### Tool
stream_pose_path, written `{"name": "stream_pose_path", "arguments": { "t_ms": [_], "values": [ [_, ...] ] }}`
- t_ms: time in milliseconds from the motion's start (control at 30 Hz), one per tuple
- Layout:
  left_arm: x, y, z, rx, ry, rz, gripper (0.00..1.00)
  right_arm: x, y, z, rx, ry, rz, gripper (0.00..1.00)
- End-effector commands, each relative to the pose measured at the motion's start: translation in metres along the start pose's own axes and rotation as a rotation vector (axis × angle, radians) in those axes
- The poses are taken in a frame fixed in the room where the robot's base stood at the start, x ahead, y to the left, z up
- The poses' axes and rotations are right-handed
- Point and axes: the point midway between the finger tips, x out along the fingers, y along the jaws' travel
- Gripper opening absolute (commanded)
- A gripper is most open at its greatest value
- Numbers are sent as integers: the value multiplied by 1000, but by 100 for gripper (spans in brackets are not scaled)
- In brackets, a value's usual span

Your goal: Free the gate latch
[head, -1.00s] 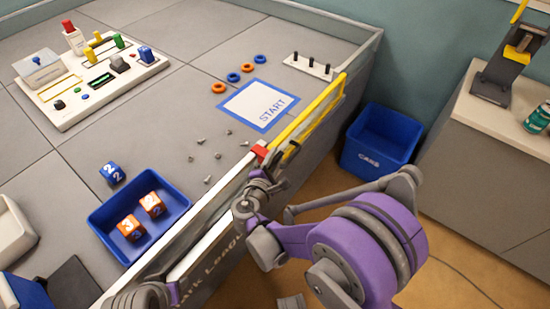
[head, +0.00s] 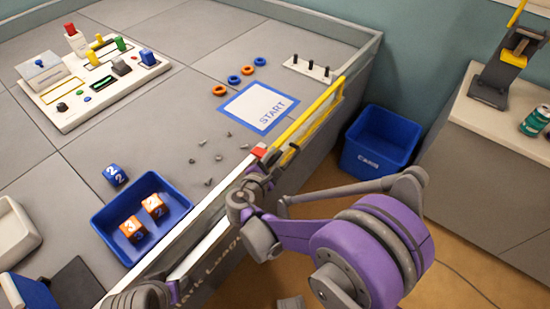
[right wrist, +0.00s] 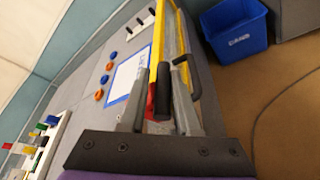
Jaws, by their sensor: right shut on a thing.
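The yellow gate (head: 318,108) runs along the top of the field's right-hand wall. A red latch block (head: 259,151) sits at its near end, and it also shows in the right wrist view (right wrist: 150,101). My right gripper (head: 267,168) is at this near end, beside the red block. In the right wrist view, its two grey fingers (right wrist: 162,118) are closed around a black latch handle (right wrist: 163,92). The fingers partly hide the latch, so I cannot tell whether it is free.
A blue bin (head: 380,145) stands on the floor beyond the gate. On the field are a blue tray (head: 180,224) with orange blocks, a START mat (head: 238,114), several grey bolts, rings and a peg stand (head: 308,70). A cabinet (head: 490,160) is at right.

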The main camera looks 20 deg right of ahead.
Motion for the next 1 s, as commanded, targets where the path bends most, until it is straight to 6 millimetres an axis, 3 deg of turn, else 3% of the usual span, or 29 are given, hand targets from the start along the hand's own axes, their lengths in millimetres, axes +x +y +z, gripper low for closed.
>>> {"name": "stream_pose_path", "arguments": {
  "t_ms": [433,1000],
  "values": [
    [-19,0,-8,0,7,0,50,-5,32,11,-388,3,-163,0],
    [-18,0,-7,0,7,0,50,-3,72,4,-889,4,-371,0]
  ]
}}
